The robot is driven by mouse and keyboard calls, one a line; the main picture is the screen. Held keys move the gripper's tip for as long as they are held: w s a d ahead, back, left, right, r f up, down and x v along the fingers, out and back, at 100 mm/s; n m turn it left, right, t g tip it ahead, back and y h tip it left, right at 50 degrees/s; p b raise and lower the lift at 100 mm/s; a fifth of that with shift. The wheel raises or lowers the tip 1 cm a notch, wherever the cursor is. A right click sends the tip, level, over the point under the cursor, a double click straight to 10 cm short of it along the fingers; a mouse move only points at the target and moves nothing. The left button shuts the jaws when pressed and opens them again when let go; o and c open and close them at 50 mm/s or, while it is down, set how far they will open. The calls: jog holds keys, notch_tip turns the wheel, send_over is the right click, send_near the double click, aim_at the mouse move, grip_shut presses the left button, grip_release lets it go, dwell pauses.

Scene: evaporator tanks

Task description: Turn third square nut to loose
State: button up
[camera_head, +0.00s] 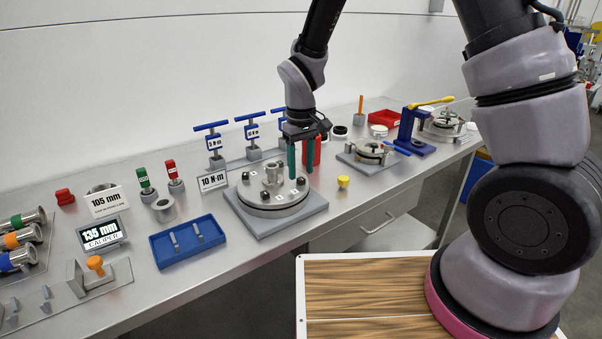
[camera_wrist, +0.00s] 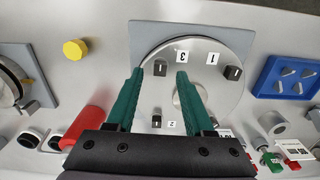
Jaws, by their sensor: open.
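A round grey flange (camera_head: 272,206) sits on a square grey base plate (camera_head: 312,208), with dark square nuts on top and a raised hub in the middle. The third nut (camera_wrist: 160,69) is beside the label "3" (camera_wrist: 182,57). It also shows in the head view (camera_head: 300,183). The nut by label "1" (camera_wrist: 234,73) lies to the right, and the nut by label "2" (camera_wrist: 156,122) lies lower. My gripper (camera_wrist: 160,74) is open, its green fingers pointing down. In both views the third nut appears between the fingertips; I cannot tell whether they are around it or just above.
Blue T-handled torque tools (camera_head: 252,132) stand behind the flange, with a "10 N·m" sign (camera_head: 213,181) to its left. A red cylinder (camera_wrist: 87,123) stands close by. A yellow knob (camera_head: 343,182) is to the right. A blue tray (camera_head: 188,241) lies to the left.

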aim_at(302, 178)
notch_tip(302, 178, up, 9)
jog(key=shift+f, duration=0.15)
jog(key=s+d+r+m+t+y, duration=0.25)
jog(key=d+r+m, duration=0.25)
jog(key=d+r, duration=0.95)
jog(key=s+d+r+m+t, duration=0.4)
jog(key=s+d+r, duration=0.3)
jog(key=s, duration=0.3)
jog(key=shift+s+d+m+t, duration=0.3)
jog(key=shift+d+m+t, duration=0.05)
jog(key=shift+d+m, duration=0.5)
jog(key=shift+w+r, duration=0.1)
